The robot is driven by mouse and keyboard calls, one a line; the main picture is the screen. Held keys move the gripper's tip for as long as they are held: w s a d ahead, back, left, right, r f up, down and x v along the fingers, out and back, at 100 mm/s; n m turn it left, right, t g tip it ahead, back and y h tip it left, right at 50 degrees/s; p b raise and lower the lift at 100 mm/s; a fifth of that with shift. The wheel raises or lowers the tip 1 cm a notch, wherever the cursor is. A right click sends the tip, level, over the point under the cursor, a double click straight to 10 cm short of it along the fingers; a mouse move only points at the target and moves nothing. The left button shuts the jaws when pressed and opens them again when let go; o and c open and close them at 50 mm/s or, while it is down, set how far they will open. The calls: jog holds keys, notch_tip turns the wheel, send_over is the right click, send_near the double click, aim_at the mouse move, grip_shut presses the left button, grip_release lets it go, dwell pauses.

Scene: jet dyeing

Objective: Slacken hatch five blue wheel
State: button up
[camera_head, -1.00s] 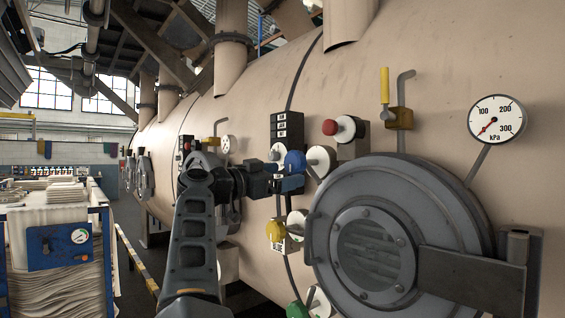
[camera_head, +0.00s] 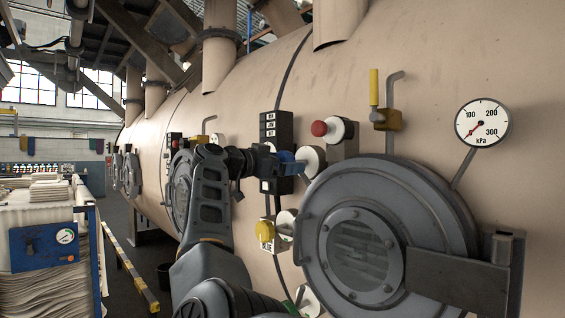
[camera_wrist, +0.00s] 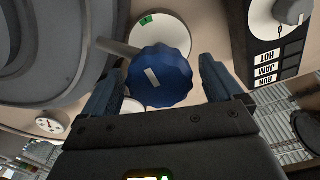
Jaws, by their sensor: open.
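The blue wheel (camera_head: 287,157) is a lobed knob before a white disc (camera_head: 311,161) on the beige vessel, at the upper left of the round grey hatch (camera_head: 362,250). In the wrist view the blue wheel (camera_wrist: 158,78) shows close, with a pale bar mark on its face and a green mark on the disc behind. My gripper (camera_wrist: 163,66) is open, with one blue finger on each side of the wheel and a visible gap at the right finger. In the head view my gripper (camera_head: 273,168) is at the wheel, its fingertips partly hidden. No hatch number is readable.
A red knob (camera_head: 320,129) and a yellow-handled valve (camera_head: 374,90) sit above the hatch. A yellow knob (camera_head: 265,231) is below the wheel. A black switch panel (camera_head: 276,128) is close behind my gripper. A pressure gauge (camera_head: 482,122) is at right. A fabric cart (camera_head: 45,240) stands at left.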

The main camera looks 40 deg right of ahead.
jog(key=shift+c, duration=0.2)
jog(key=c, duration=0.9)
